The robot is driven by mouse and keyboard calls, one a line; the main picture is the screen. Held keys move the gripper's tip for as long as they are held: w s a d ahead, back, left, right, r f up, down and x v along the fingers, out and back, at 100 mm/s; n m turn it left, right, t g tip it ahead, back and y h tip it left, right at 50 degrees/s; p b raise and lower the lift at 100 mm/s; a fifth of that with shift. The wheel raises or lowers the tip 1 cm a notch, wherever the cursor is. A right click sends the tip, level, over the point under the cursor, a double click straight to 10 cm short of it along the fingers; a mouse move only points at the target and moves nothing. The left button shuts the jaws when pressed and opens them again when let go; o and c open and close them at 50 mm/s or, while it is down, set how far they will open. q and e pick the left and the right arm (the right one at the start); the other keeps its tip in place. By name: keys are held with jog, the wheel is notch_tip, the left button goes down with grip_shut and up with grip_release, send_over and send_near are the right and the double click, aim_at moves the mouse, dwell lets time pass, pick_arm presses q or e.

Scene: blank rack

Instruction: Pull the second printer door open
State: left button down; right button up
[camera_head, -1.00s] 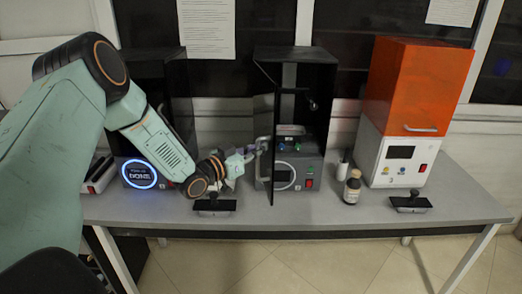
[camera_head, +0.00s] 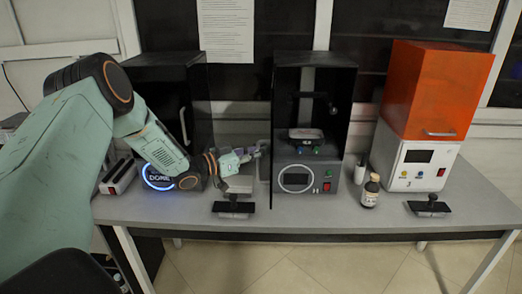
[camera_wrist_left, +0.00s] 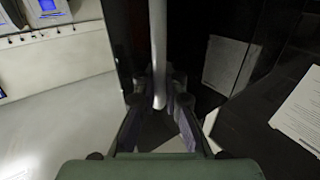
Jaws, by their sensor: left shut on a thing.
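The second printer (camera_head: 305,178) is the black one in the middle of the table in the head view. Its front is uncovered and the dark inside shows. Its door (camera_head: 272,185) stands swung out on the printer's left side, seen nearly edge-on as a thin dark strip. My left gripper (camera_head: 262,148) is at the door's handle, left of the printer. In the left wrist view the handle is a grey bar (camera_wrist_left: 158,50) running down between the fingers of my left gripper (camera_wrist_left: 160,100), which is shut on it. My right gripper is not in view.
Another black printer (camera_head: 175,100) with a lit blue ring stands to the left, close behind my left arm. An orange and white printer (camera_head: 436,90) stands to the right. A brown bottle (camera_head: 370,190) and black-topped tools (camera_head: 233,207) (camera_head: 428,207) are on the table (camera_head: 320,222).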

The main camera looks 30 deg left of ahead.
pick_arm(q)
jog(key=shift+s+a+f, duration=0.15)
jog(key=shift+s+f, duration=0.05)
jog(key=shift+s, duration=0.05)
jog(key=c, duration=1.8)
grip_release()
jog(key=shift+o, duration=0.4)
jog(key=shift+s+a+r, duration=0.25)
jog(key=shift+s+a, duration=0.05)
jog(key=v, duration=0.7)
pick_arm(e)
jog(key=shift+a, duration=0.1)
pick_arm(q)
jog(key=shift+s+a, duration=0.1)
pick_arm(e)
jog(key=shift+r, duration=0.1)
pick_arm(q)
jog(key=shift+s+a, duration=0.15)
jog(key=shift+s, duration=0.1)
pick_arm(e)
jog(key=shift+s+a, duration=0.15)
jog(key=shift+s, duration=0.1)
